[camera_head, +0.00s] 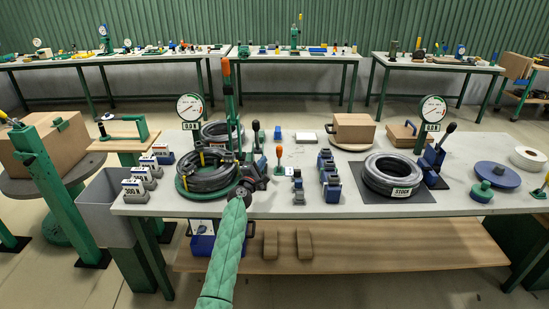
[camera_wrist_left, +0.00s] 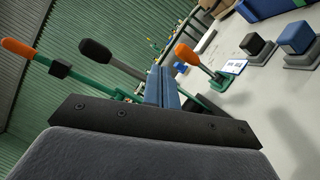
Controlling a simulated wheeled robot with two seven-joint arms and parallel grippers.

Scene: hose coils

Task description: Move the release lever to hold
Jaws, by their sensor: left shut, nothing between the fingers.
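A small orange-handled lever (camera_head: 279,156) stands on the grey bench just right of my left gripper. It also shows in the left wrist view (camera_wrist_left: 190,55), tilted on a green base beside a small label card (camera_wrist_left: 234,66). A taller lever with an orange grip (camera_head: 226,69) rises behind the left hose coil, and its grip shows in the left wrist view (camera_wrist_left: 18,47). I cannot tell which is the release lever; no hold marking is readable. My left gripper (camera_head: 257,170) is shut and empty beside the left coil; its blue fingers (camera_wrist_left: 161,88) are together. My right gripper is out of view.
The black left hose coil (camera_head: 207,178) lies close left of the gripper. Blue blocks (camera_head: 328,172) and another hose coil (camera_head: 391,173) stand to the right. A pressure gauge (camera_head: 190,106) rises behind.

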